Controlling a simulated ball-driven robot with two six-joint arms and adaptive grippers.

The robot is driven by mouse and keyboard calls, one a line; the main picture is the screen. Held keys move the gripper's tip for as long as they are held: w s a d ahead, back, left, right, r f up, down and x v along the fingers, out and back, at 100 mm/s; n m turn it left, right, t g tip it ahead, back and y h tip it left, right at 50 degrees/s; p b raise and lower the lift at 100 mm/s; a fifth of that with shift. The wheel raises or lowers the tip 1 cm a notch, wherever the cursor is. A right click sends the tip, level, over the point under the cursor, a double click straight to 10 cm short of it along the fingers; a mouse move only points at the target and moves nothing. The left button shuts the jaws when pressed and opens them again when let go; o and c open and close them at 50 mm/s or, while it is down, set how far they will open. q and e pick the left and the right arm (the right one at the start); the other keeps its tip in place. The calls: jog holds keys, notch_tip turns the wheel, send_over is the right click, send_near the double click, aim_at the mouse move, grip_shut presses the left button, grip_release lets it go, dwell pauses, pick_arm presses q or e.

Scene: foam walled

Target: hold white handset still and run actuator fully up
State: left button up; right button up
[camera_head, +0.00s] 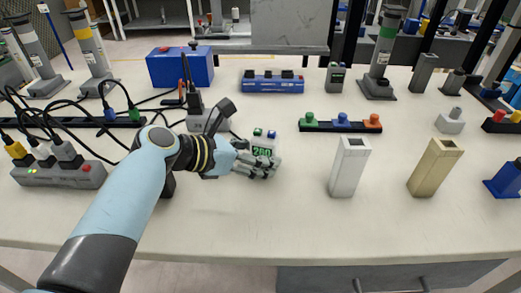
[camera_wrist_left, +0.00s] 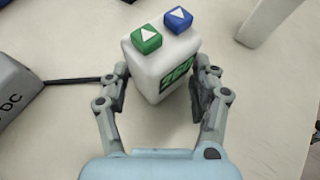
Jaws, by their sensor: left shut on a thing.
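The white handset (camera_head: 266,144) stands on the bench in the middle of the head view, with a lit green display that seems to read 260. In the left wrist view the handset (camera_wrist_left: 150,77) has a green button (camera_wrist_left: 146,39) and a blue button (camera_wrist_left: 178,19) on top, each with a white arrow. My left gripper (camera_head: 258,167) is shut on the handset, one finger on each side; both fingers also show in the left wrist view (camera_wrist_left: 160,88). No finger is on the buttons. I cannot tell which device is the actuator. My right gripper is out of view.
A white hollow post (camera_head: 349,168) and a beige one (camera_head: 435,168) stand to the right. A power strip (camera_head: 60,174) with black cables lies at left. A strip with green, blue and orange knobs (camera_head: 340,127) lies behind. The front bench is clear.

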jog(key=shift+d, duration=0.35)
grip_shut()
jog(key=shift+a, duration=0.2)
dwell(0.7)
